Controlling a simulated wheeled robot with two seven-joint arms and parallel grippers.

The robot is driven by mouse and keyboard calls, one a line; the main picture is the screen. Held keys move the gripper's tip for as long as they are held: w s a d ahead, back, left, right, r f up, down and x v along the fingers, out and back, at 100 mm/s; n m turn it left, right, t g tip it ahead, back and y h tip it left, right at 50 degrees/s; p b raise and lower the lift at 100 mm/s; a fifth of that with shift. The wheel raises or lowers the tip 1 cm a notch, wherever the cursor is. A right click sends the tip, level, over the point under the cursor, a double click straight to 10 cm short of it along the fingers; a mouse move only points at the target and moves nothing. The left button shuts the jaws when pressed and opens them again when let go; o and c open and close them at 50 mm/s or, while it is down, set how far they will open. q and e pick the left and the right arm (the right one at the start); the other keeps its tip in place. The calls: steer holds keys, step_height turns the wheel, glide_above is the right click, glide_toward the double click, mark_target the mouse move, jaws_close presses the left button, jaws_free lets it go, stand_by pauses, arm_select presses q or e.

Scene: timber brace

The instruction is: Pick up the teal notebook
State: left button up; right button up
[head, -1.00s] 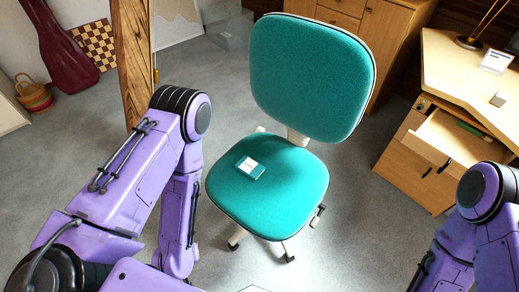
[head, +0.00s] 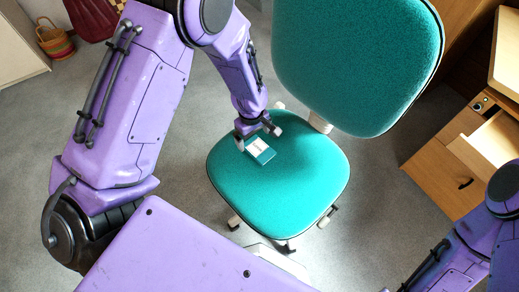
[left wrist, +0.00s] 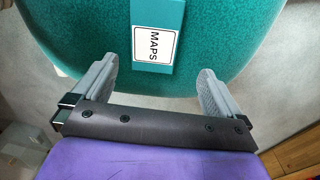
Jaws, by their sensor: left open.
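The teal notebook (head: 261,150) lies on the seat of the teal office chair (head: 300,185), near the seat's back left part. It has a white label, which reads MAPS in the left wrist view, where the notebook (left wrist: 168,12) is at the top centre. My left gripper (head: 258,133) is just beside the notebook over the seat, open, with nothing between its fingers. In the left wrist view the notebook's near end shows ahead of the gap between the two grey fingers (left wrist: 158,88). My right gripper is out of view; only part of that arm shows at the lower right.
The chair's backrest (head: 362,60) rises behind the seat. A wooden desk with an open drawer (head: 492,142) stands at the right. A woven basket (head: 55,40) is on the floor at the far left. Grey floor (head: 375,190) is clear around the chair.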

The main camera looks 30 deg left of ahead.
mark_target(259, 149)
arm_select(q)
steer(key=shift+n+g, duration=0.4)
steer(key=f+b, duration=0.1)
steer(key=f, duration=0.1)
steer(key=d+f, duration=0.1)
steer(key=f, duration=0.2)
steer(key=w+f+b, duration=0.1)
steer(key=f, duration=0.1)
steer(key=shift+d+f+b, duration=0.15)
steer(key=shift+d+b, duration=0.05)
steer(key=shift+b, duration=0.15)
steer(key=c, duration=1.1)
